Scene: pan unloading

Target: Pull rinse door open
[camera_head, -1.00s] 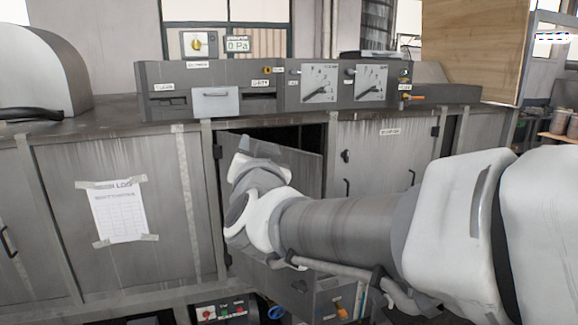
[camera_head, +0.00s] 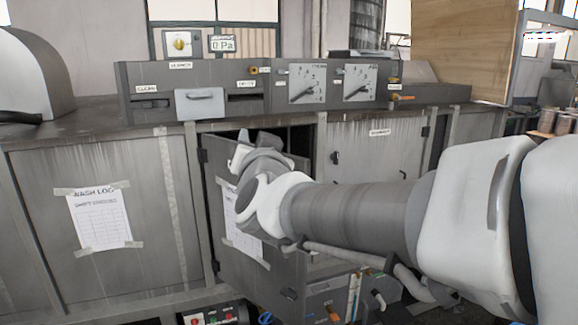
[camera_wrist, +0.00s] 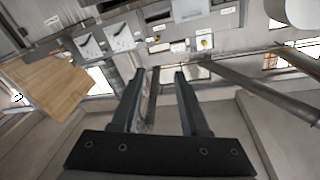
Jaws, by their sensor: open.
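A grey cabinet door (camera_head: 213,190) in the middle of the cabinet row stands partly open, hinged on its left side. A dark gap shows above it, and a taped paper sheet on its face is partly covered by my arm. I cannot read a rinse label on it. My gripper (camera_wrist: 160,73) is open in the wrist view, with nothing between its two fingers. In the head view my wrist is in front of the open door and hides part of it. I cannot tell whether it touches the door.
A control panel (camera_head: 262,98) with a drawer and two dials stands on the worktop above the door. A closed door (camera_head: 375,165) is to the right, and a closed panel (camera_head: 150,230) with a wash log sheet is to the left. Tools lie below the open door.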

